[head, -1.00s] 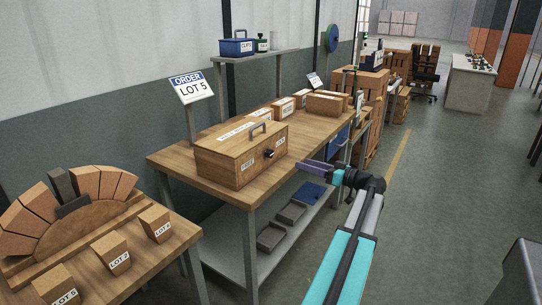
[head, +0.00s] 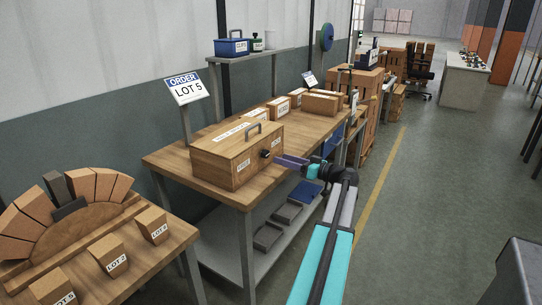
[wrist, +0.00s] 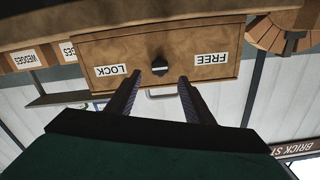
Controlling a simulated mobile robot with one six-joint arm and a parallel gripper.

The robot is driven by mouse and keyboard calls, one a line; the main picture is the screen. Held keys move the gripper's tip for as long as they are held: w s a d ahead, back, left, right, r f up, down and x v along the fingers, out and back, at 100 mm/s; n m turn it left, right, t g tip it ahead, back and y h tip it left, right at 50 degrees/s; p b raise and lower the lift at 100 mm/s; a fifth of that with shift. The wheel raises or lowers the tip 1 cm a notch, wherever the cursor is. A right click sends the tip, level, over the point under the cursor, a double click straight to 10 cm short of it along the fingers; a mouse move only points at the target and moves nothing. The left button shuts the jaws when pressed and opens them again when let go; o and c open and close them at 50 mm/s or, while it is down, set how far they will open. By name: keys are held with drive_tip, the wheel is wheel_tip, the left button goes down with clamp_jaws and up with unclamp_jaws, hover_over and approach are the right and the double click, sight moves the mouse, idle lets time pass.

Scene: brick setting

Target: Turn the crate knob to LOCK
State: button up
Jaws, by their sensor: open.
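The wooden crate (head: 225,163) with a grey top handle sits on the workbench (head: 185,165). Its dark knob (head: 265,154) is on the front face. In the wrist view, which is upside down, the knob (wrist: 160,67) lies between the LOCK label (wrist: 110,71) on the left and the FREE label (wrist: 211,59) on the right. A pale mark crosses the knob; which label it points to I cannot tell. My gripper (wrist: 160,76) is open, with its fingers on either side of the knob in the picture. In the head view my gripper (head: 279,160) is close in front of the knob; contact is not clear.
An order sign (head: 186,89) reading LOT 5 stands behind the crate. Cardboard boxes (head: 320,103) stand farther along the bench. Grey trays (head: 268,236) are on the lower shelf. Blocks with lot labels (head: 110,257) sit on the nearer table.

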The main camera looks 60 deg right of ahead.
sight(268, 155)
drive_tip(key=shift+w+p, duration=0.45)
drive_tip(key=shift+w, duration=2.8)
drive_tip(key=shift+c, duration=0.5)
drive_tip(key=c, duration=1)
drive_tip(key=shift+o, duration=0.2)
